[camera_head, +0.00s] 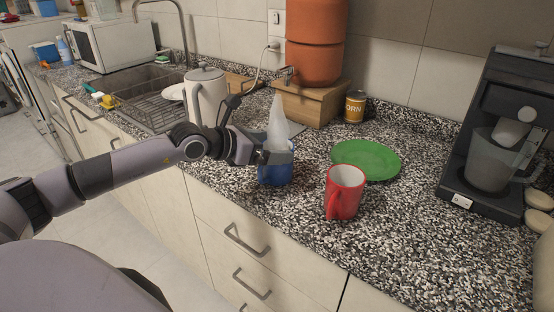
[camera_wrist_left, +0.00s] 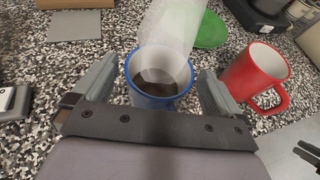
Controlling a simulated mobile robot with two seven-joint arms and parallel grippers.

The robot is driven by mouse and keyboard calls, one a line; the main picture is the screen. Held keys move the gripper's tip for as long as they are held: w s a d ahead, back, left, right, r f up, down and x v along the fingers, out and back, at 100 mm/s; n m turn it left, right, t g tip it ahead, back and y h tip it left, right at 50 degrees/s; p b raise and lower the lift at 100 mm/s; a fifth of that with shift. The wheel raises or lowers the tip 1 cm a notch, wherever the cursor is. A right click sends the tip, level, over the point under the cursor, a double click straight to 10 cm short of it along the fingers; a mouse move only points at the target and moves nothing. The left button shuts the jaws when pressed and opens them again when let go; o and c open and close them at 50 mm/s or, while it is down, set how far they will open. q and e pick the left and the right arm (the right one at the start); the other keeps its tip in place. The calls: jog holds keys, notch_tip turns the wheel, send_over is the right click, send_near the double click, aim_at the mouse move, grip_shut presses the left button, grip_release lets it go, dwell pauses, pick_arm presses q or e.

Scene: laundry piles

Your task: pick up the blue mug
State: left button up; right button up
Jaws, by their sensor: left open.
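The blue mug (camera_head: 275,174) stands on the speckled counter, partly hidden behind my left gripper (camera_head: 277,152) in the head view. In the left wrist view the blue mug (camera_wrist_left: 157,82) has a white inside with dark brown contents. A translucent, whitish tapered object (camera_wrist_left: 168,35) rises over the mug's far side; I cannot tell whether it is in the mug. My left gripper (camera_wrist_left: 157,95) is open, with one finger on each side of the mug. Whether the fingers touch it is unclear.
A red mug (camera_head: 345,191) stands close by on the right, also in the left wrist view (camera_wrist_left: 258,72). A green plate (camera_head: 366,159) lies behind it. A white kettle (camera_head: 206,95), corn can (camera_head: 355,106) and coffee machine (camera_head: 500,130) stand around. The front right counter is clear.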

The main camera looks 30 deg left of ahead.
pick_arm(q)
jog(key=shift+x, duration=1.15)
jog(key=c, duration=1)
jog(key=shift+r, duration=0.15)
jog(key=shift+c, duration=0.9)
jog(key=shift+r, duration=0.1)
